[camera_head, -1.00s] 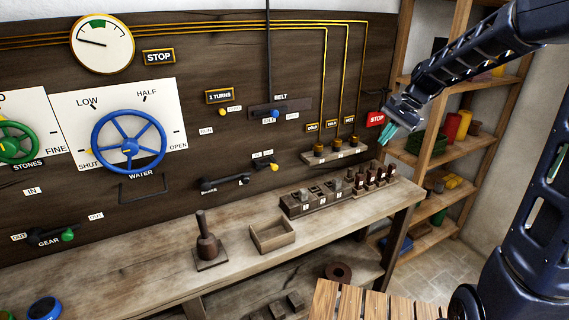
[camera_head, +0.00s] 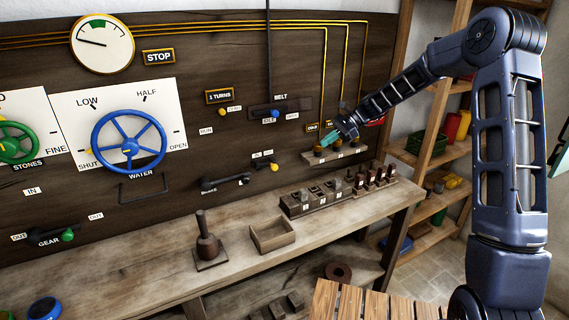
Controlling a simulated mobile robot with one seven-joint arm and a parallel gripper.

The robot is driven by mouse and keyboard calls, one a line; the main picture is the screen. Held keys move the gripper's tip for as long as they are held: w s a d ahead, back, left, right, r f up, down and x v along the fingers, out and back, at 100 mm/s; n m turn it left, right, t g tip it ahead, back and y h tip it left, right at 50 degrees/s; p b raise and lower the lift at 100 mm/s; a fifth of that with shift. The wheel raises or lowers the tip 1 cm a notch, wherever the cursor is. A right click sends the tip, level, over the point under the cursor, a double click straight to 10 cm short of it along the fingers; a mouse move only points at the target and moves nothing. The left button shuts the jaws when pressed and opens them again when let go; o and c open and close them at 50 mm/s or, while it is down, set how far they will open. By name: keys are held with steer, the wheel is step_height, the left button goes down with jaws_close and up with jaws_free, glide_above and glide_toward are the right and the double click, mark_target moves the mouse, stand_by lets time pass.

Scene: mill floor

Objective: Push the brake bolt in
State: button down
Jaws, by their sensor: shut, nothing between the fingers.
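The brake (camera_head: 226,182) is a dark lever mounted low on the dark wooden panel, with a label at its left end. A yellow knob (camera_head: 274,167), which may be the bolt, sticks out to the right of the lever under two small white labels. My gripper (camera_head: 329,143) has teal fingertips and is shut and empty. It is above and to the right of the yellow knob, in front of the small shelf with oil cups, apart from the knob. It hides part of the cups and labels there.
The blue belt knob (camera_head: 275,114) is up and left of my gripper. Below are the workbench (camera_head: 150,262), a block rack (camera_head: 310,206), an open wooden box (camera_head: 272,236) and a mallet-like tool (camera_head: 208,240). Shelves (camera_head: 440,160) stand at the right. The panel between gripper and yellow knob looks clear.

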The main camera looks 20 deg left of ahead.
steer(key=w+a+f+m+g+y, duration=0.1)
steer(key=w+a+f, duration=0.1)
steer(key=a, duration=0.3)
steer(key=shift+f, duration=0.55)
steer(key=shift+s, duration=0.1)
steer(key=x, duration=1.4)
steer(key=shift+r, duration=0.15)
steer(key=shift+s+a, duration=1.65)
steer(key=shift+a, duration=0.05)
steer(key=shift+r, duration=0.1)
steer(key=v, duration=1.4)
steer(key=shift+w+d+f, duration=0.2)
steer(key=shift+d+f, duration=0.05)
